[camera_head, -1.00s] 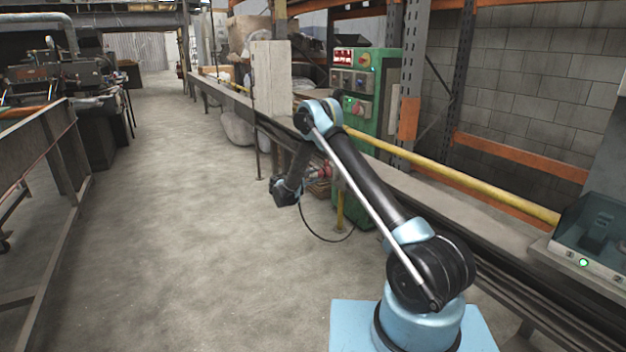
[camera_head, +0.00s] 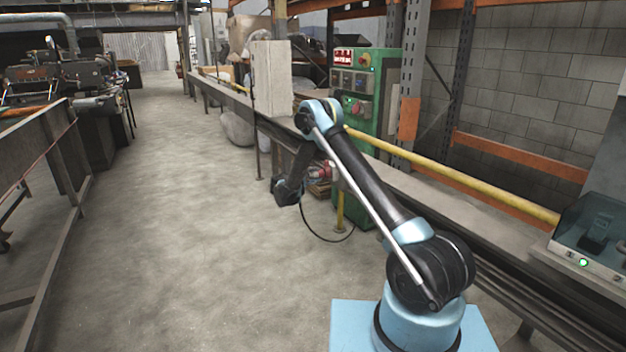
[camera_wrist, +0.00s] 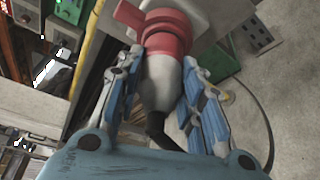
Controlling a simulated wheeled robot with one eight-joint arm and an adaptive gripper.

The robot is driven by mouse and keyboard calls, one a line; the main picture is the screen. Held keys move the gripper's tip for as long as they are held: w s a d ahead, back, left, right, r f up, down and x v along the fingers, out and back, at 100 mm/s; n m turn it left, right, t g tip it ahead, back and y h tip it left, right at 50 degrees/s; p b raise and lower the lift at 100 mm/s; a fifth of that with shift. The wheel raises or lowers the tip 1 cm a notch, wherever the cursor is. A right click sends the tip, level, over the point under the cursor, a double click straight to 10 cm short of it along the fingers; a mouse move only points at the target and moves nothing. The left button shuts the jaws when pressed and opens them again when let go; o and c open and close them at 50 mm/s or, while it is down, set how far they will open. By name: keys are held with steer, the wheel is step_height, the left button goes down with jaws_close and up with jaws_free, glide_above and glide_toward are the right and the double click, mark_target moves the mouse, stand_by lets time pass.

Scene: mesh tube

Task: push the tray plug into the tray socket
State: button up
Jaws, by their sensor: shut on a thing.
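In the wrist view, the tray plug (camera_wrist: 160,82) has a pale grey body with a black cable at its near end. My gripper (camera_wrist: 163,64) is shut on this body, one blue finger on each side. A red collar and a red side tab (camera_wrist: 130,14) lie at the plug's far end, against a pale plate (camera_wrist: 203,12). This red part looks like the tray socket (camera_wrist: 165,38); I cannot tell where plug and socket divide or how deep the plug sits. In the head view, a small red shape (camera_head: 326,171) shows beside my arm, while my gripper's fingers are hidden.
A green control cabinet (camera_head: 365,95) stands behind my arm. A yellow rail (camera_head: 450,175) runs along the long bench on the right. The black cable (camera_head: 325,239) hangs in a loop below my wrist. Open concrete floor lies to the left.

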steer(key=shift+w+d, duration=0.2)
steer(key=shift+d, duration=0.1)
steer(key=o, duration=1.1)
steer(key=shift+c, duration=0.2)
steer(key=shift+s+a, duration=0.1)
steer(key=shift+a, duration=0.05)
steer(key=v, duration=1.1)
steer(key=shift+s+a, duration=0.15)
steer(key=shift+s, duration=0.15)
